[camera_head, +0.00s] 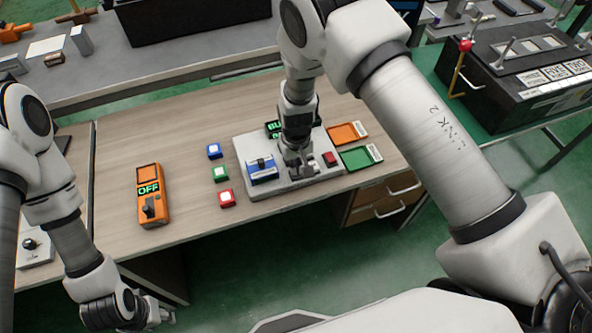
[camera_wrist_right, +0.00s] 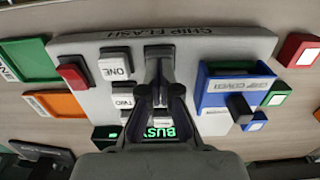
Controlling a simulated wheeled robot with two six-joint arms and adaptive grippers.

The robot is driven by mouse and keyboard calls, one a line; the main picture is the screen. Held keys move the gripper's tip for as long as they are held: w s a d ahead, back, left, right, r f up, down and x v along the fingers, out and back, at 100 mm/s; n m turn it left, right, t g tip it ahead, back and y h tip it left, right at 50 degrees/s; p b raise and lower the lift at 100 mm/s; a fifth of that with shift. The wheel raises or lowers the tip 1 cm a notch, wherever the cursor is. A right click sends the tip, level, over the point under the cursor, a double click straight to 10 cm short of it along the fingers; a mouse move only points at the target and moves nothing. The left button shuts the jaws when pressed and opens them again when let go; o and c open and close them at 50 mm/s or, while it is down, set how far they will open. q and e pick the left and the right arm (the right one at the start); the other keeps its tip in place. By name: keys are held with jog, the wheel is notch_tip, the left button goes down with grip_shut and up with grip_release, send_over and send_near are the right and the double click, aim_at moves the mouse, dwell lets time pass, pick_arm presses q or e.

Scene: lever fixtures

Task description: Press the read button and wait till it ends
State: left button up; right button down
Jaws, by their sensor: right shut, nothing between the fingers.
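The grey chip flash panel (camera_head: 262,197) stands on the wooden desk; in the right wrist view its plate (camera_wrist_right: 215,43) appears upside down. Its display reads BUSY in green (camera_wrist_right: 160,131). My right gripper (camera_wrist_right: 160,85) is shut and empty, pointing down at the middle of the panel; in the head view (camera_head: 297,172) it is low over it. It hides what lies under its tips, and I cannot tell if they touch. White keys ONE (camera_wrist_right: 115,66) and TWO (camera_wrist_right: 122,97) show beside it. No READ label is legible. My left gripper (camera_head: 163,311) is at lower left, away from the panel.
A blue chip cover (camera_head: 262,168) and a red button (camera_head: 329,159) flank the gripper. Orange (camera_head: 347,132) and green (camera_head: 360,157) trays lie right. Blue, green and red blocks stand left, near an orange device (camera_head: 153,195) reading OFF.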

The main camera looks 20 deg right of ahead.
jog(key=shift+r, duration=0.1)
notch_tip(320, 180, up, 8)
jog(key=p, duration=0.6)
jog(key=shift+p, duration=0.4)
